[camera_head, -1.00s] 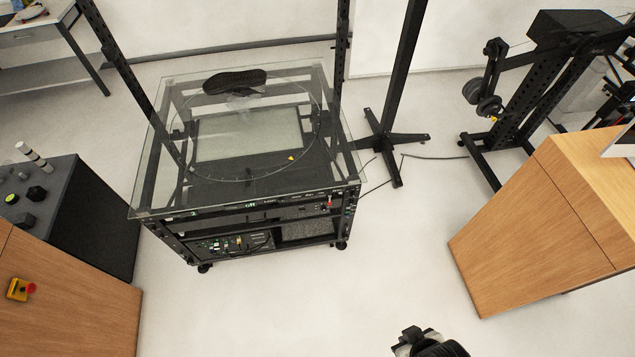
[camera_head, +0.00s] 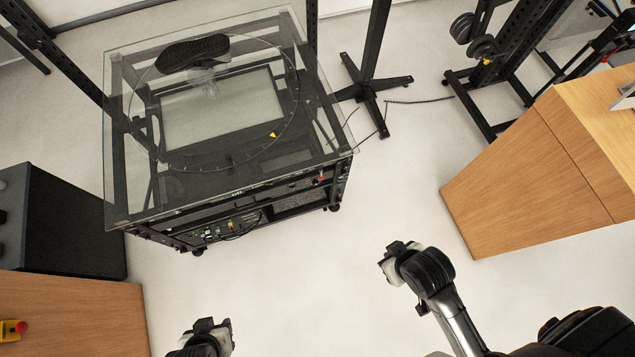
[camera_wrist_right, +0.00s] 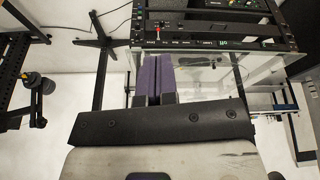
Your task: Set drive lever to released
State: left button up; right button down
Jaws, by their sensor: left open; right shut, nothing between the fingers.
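The drive lever (camera_head: 321,177) is a small red-tipped lever on the front panel of the glass-topped turntable rig (camera_head: 130,203), near its right front corner. It also shows in the right wrist view (camera_wrist_right: 158,32), just beyond my fingertips. Its exact setting is too small to tell. My right gripper (camera_head: 398,250) is shut and empty, over the floor in front of the rig and apart from the lever. Its purple finger pads (camera_wrist_right: 158,78) meet in the right wrist view. My left gripper (camera_head: 208,326) is open and empty at the bottom edge, farther from the lever.
A dark shoe (camera_head: 192,53) rests on the glass top. A wooden cabinet (camera_head: 530,170) stands to the right and a wooden desk (camera_head: 75,310) with a red emergency button (camera_head: 20,328) at lower left. A black stand (camera_head: 372,80) and cable are beside the rig. Floor in front is clear.

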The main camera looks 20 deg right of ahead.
aim_at(321, 173)
jog(key=w+f+n+t+h+b, duration=0.1)
jog(key=w+f+t+h+b, duration=0.1)
jog(key=w+f+b, duration=0.6)
jog(key=w+f+t+h+b, duration=0.15)
jog(key=w+f+b, duration=0.25)
jog(key=f+b, duration=0.75)
jog(key=w+f+n+t+h+b, duration=0.15)
jog(key=w+f+b, duration=0.35)
jog(key=f+b, duration=0.55)
jog(key=w+a+f+n+t+b, duration=0.2)
jog(key=w+f+b, duration=0.5)
jog(key=b, duration=0.4)
jog(key=w+a+f+n+t+h+b, duration=0.1)
jog(key=w+a+f+n+t+b, duration=0.2)
jog(key=b, duration=0.9)
jog(key=w+a+f+t, duration=0.2)
jog(key=w+a+f, duration=0.2)
jog(key=f, duration=0.2)
jog(key=shift+w+a+f, duration=0.15)
jog(key=shift+w+f, duration=0.1)
jog(key=shift+w, duration=0.1)
jog(key=shift+w+n, duration=0.1)
jog(key=shift+n, duration=0.15)
